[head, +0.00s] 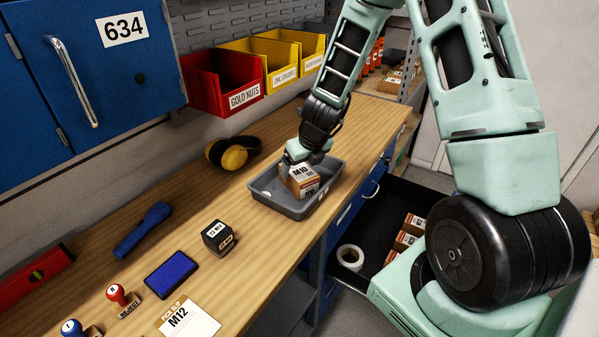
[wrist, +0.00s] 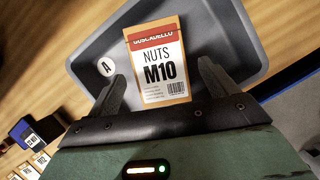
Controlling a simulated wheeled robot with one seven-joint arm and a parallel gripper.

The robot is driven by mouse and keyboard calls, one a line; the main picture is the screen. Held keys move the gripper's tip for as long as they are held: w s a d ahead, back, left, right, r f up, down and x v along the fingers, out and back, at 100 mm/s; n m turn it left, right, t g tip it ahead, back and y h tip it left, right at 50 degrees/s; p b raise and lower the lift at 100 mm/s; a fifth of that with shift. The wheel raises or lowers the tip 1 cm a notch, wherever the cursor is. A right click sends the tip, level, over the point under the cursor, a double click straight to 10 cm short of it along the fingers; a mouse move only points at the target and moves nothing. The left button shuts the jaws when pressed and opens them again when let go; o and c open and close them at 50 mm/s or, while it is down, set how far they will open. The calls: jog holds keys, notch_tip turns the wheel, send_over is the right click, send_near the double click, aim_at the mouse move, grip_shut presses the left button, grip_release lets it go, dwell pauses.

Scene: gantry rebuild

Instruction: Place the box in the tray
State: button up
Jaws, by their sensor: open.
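The box (head: 302,181) is a small carton labelled M10, and in the wrist view the box (wrist: 158,65) reads "NUTS M10" with a red band. It is inside the grey tray (head: 283,207), which stands on the wooden bench near its front edge. The tray also shows in the wrist view (wrist: 97,45) with a round "A" sticker. My gripper (head: 300,160) is over the tray at the box. In the wrist view my gripper (wrist: 158,90) has its fingers apart, one on each side of the box's near end, with gaps visible.
Ear defenders (head: 233,152), a blue torch (head: 142,229), a black box (head: 218,236), an ink pad (head: 171,273) and stamps (head: 122,296) lie on the bench. Red and yellow bins (head: 222,82) hang behind. An open drawer (head: 384,222) with cartons and tape is below right.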

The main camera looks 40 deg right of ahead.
jog(key=p+v, duration=0.1)
jog(key=v, duration=0.6)
jog(key=shift+r+p, duration=0.2)
jog(key=shift+p, duration=0.1)
jog(key=s+a+r+n+g+y, duration=0.1)
jog(key=s+a+r+n+y, duration=0.2)
jog(key=a+n, duration=0.7)
jog(key=s+a+r+n+g+y, duration=0.1)
jog(key=s+a+r+n, duration=0.3)
jog(key=a+n, duration=0.55)
jog(key=s+a+r+n+g+h, duration=0.1)
jog(key=s+a+n, duration=0.2)
jog(key=s+n, duration=0.6)
jog(key=s+a+r+n+g+h, duration=0.1)
jog(key=s+a+r+n+h, duration=0.1)
jog(key=s+n, duration=0.8)
jog(key=a+n, duration=0.1)
jog(key=n, duration=0.5)
jog(key=shift+s+a+g, duration=0.25)
jog(key=shift+a+g, duration=0.05)
